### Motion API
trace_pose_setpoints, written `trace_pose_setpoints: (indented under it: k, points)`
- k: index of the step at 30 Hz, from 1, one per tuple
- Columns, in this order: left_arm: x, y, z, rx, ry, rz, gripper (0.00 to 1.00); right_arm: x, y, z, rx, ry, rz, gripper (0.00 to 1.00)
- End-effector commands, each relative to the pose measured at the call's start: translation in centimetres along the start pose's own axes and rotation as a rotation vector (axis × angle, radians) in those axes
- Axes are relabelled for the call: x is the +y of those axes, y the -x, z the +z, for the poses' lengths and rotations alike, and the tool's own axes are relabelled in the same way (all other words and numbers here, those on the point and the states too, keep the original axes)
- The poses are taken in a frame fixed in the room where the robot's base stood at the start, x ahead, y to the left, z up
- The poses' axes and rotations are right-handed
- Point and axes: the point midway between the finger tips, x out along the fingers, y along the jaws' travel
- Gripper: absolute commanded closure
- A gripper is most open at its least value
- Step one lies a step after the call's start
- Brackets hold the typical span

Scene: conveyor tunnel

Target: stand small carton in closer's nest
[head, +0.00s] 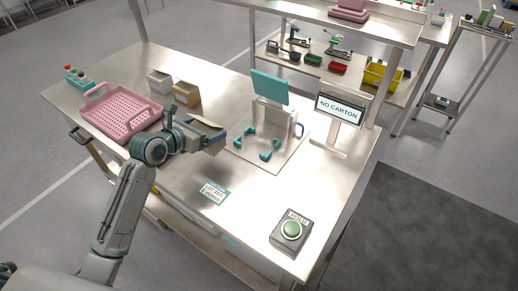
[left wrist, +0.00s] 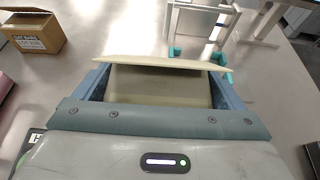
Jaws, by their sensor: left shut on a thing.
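My left gripper (head: 214,138) is shut on a small cream carton (head: 206,122), held above the table just left of the closer. In the left wrist view the carton (left wrist: 160,85) sits between the two blue fingers (left wrist: 165,88), with a pale flap across its far edge. The closer's nest (head: 262,146) is a set of teal corner blocks on a pale plate, and it is empty. The closer's teal panel (head: 269,88) is raised behind it. Part of the nest shows beyond the carton in the left wrist view (left wrist: 222,62). The carton's underside is hidden.
A sign (head: 339,109) reading "NO CARTON" stands right of the nest. A pink basket (head: 115,123), a white box (head: 159,81) and a brown box (head: 186,93) stand at left. A green button box (head: 290,231) is at front right. The table's front middle is mostly clear, with a label (head: 214,191).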

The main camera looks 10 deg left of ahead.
Motion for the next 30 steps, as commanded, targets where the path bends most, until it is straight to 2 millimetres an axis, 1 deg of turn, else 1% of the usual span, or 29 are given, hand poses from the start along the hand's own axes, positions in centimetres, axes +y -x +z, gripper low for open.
trace_pose_setpoints:
  k: [1,2,5,8,14,24,27,30]
  points:
    - [0.0,-0.4,-0.8,-0.001,0.000,0.000,0.50,0.1,-1.0,0.1,0.000,0.001,0.002,0.64]
    - [0.0,-0.4,-1.0,-0.002,0.000,0.000,0.50,0.2,-1.1,0.1,0.000,0.001,0.003,0.64]
    - [-0.3,-0.8,-0.9,-0.003,0.002,-0.001,0.50,0.5,-1.1,-0.1,0.002,0.003,0.006,0.64]
    - [-1.0,-1.7,-0.4,-0.006,0.004,-0.001,0.50,0.8,-0.6,-0.2,0.003,0.004,0.009,0.64]
    - [-3.4,-4.8,0.7,-0.005,0.007,-0.004,0.50,1.1,0.5,-0.3,0.003,0.004,0.011,0.64]
    - [-7.9,-11.2,2.5,-0.002,0.004,-0.003,0.50,1.2,2.5,-0.6,0.004,0.004,0.011,0.64]
    - [-8.7,-12.4,2.7,-0.001,0.002,-0.002,0.50,1.2,2.9,-0.6,0.004,0.004,0.011,0.64]
    - [-9.1,-13.0,2.8,-0.001,0.001,0.000,0.50,1.2,3.0,-0.6,0.004,0.004,0.011,0.64]
